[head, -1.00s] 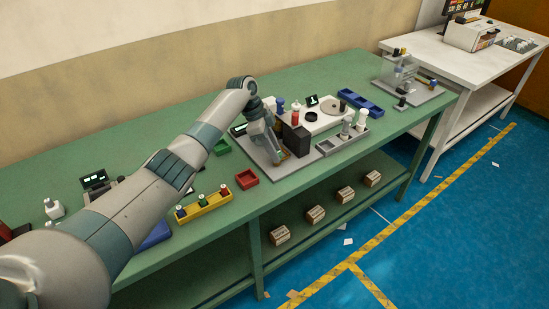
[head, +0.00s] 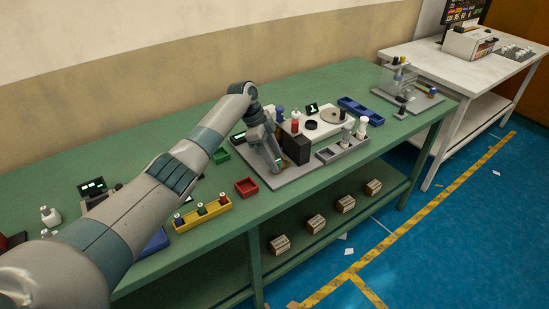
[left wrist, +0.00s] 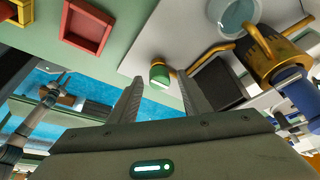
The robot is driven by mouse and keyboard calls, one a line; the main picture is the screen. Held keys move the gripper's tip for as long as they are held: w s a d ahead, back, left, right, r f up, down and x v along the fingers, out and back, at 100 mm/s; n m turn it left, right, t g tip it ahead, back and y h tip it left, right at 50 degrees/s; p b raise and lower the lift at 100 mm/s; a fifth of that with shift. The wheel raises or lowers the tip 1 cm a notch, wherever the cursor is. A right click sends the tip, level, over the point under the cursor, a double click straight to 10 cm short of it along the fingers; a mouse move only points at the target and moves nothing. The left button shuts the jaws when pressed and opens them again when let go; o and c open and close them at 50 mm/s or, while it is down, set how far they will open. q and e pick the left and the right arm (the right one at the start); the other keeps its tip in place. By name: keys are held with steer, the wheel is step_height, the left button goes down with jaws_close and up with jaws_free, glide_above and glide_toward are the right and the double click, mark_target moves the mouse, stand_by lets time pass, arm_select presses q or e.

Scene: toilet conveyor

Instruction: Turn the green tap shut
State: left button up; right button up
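The green tap (left wrist: 160,74) shows in the left wrist view as a small green knob with a brass-coloured part. It lies just ahead of my left gripper (left wrist: 153,79), in line with the gap between its fingertips. The two fingers stand apart, one on each side of the knob in the picture; I cannot tell whether they touch it. In the head view my left gripper (head: 278,165) points down at the front of the grey base plate, and the tap is mostly hidden there. My right gripper is out of view.
A dark block (head: 297,148) stands close to the right of the gripper. Brass piping (left wrist: 272,50) and a glass vessel (left wrist: 236,14) are near it in the wrist view. A red tray (head: 246,187) and a yellow rack (head: 203,214) sit on the green table to the left.

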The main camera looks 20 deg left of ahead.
arm_select(q)
steer(key=shift+r, duration=0.1)
steer(key=b+v, duration=0.4)
steer(key=v, duration=1.3)
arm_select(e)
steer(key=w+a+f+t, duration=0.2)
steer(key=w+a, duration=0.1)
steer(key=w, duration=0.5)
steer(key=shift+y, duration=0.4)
arm_select(q)
steer(key=shift+r, duration=0.15)
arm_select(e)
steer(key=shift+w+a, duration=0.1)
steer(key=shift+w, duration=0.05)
arm_select(q)
steer(key=shift+s, duration=0.1)
